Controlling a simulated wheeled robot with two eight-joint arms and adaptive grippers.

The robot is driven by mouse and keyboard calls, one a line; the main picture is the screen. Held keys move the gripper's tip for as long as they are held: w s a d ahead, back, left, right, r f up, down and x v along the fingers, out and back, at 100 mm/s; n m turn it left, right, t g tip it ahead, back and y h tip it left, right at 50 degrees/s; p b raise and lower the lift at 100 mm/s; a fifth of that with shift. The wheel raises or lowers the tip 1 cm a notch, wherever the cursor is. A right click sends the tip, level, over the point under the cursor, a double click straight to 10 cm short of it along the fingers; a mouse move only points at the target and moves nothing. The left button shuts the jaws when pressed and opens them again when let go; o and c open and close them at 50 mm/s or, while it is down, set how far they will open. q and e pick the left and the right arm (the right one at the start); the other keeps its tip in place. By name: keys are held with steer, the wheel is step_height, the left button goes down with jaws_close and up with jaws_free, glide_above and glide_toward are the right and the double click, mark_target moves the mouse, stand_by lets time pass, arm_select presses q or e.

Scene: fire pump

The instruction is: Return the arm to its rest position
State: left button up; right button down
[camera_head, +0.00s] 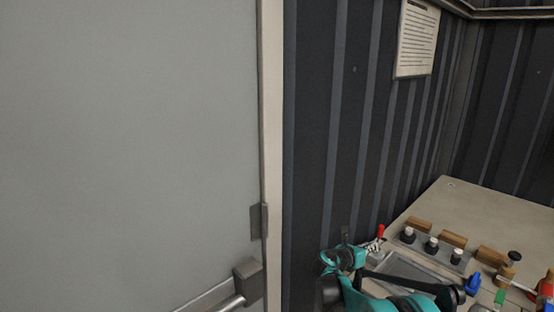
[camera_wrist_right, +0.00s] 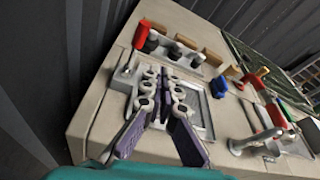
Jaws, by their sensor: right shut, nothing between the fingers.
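My right arm (camera_head: 345,258) shows in teal and black at the bottom of the head view, in front of the workbench's near left corner. My right gripper (camera_wrist_right: 160,116) shows in the right wrist view, with purple pads and grey linkages. Its fingers are shut with nothing between them. It appears over the near left part of the bench, by the red-handled clamp (camera_wrist_right: 140,36) and a grey tray (camera_wrist_right: 202,122). I cannot tell its exact height above the bench. My left arm and gripper are not in view.
The workbench (camera_head: 448,200) holds black knobs (camera_head: 431,246), wooden blocks (camera_head: 453,239), a blue part (camera_head: 473,283) and other tools. A grey door (camera_head: 130,130) with a push bar (camera_head: 240,290) fills the left. A dark ribbed wall (camera_head: 330,120) stands behind, bearing a paper notice (camera_head: 416,38).

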steer(key=s+a+r+m+g+y, duration=0.1)
steer(key=s+a+r+m+y, duration=0.15)
steer(key=s+m, duration=0.65)
steer(key=s+a+r+m+y, duration=0.2)
steer(key=s+a+m+y, duration=0.3)
steer(key=s, duration=0.7)
steer(key=s+a+f+m+y, duration=0.2)
steer(key=s+a+m, duration=0.3)
steer(key=s+m, duration=0.2)
steer(key=s+a+f+m+y, duration=0.2)
steer(key=s+m, duration=0.5)
steer(key=s, duration=0.4)
steer(key=a+f, duration=0.1)
steer(key=a, duration=0.1)
steer(key=shift+s+a+f+g+y, duration=0.3)
steer(key=shift+s+a+f+y, duration=0.05)
steer(key=shift+s, duration=0.05)
